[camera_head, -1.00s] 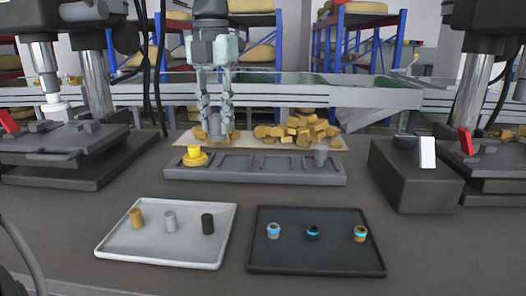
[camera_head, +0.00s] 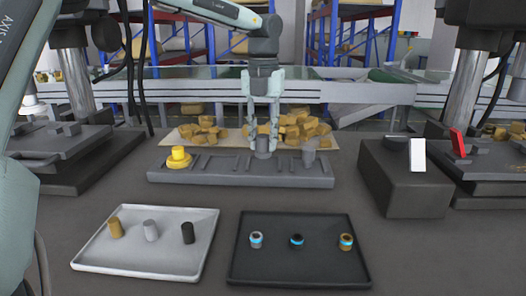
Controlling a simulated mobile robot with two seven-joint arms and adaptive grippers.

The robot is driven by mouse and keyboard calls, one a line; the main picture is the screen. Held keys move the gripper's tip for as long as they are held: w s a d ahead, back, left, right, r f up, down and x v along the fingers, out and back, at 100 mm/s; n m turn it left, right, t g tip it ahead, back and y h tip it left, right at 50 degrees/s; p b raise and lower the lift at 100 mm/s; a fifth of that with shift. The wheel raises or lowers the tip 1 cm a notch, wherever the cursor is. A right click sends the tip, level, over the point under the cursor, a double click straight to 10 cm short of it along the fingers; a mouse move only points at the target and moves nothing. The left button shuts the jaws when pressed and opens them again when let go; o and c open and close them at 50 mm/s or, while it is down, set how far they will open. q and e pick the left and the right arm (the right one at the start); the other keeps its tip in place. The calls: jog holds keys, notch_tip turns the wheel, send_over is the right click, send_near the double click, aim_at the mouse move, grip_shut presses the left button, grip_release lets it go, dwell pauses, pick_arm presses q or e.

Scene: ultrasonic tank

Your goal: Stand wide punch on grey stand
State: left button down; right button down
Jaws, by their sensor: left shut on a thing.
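My left gripper (camera_head: 263,143), on the arm that comes in from the left, points straight down and is shut on a grey cylindrical punch (camera_head: 263,149). It holds the punch upright at the middle of the long grey rack (camera_head: 240,181). I cannot tell whether the punch's foot touches the rack. I cannot tell which part is the grey stand. My right gripper is not in view.
In front lie a white tray (camera_head: 140,265) with tan, grey and black cylinders and a black tray (camera_head: 300,275) with three blue-banded pieces. Tan blocks (camera_head: 300,126) lie behind the rack. A dark box (camera_head: 400,195) stands at right, with press machines on both sides.

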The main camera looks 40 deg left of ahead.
aim_at(263, 153)
pick_arm(q)
notch_tip(263, 153, down, 3)
jog(key=shift+f, duration=0.45)
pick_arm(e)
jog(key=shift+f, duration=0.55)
pick_arm(q)
jog(key=shift+f, duration=0.1)
